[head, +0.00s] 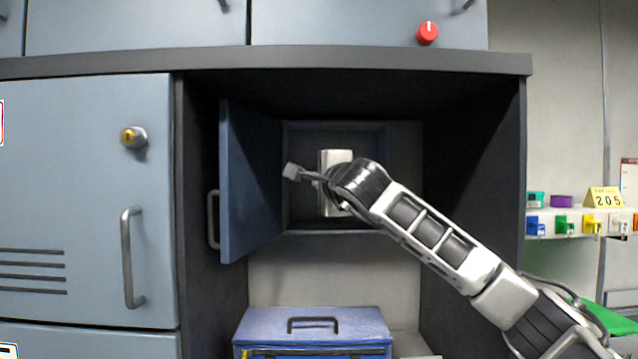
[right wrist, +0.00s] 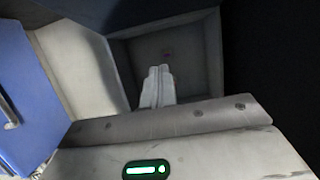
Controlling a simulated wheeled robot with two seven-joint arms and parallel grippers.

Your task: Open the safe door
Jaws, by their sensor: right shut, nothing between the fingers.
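The safe (head: 335,180) is a dark blue-grey box set in the back wall of a dark cabinet recess. Its blue door (head: 245,180) stands swung wide open on the left side, with a grey bar handle (head: 213,219) on its outer face. My right gripper (head: 292,172) is in front of the safe opening, close to the door's inner side, and points left. Its fingers are shut and empty, as the right wrist view (right wrist: 157,86) shows, with the safe's interior (right wrist: 170,58) behind them. My wrist hides part of the interior. My left gripper is not in view.
Recess walls (head: 472,170) enclose my right arm. A closed locker door (head: 80,200) is at left, colored padlocks (head: 565,225) at right.

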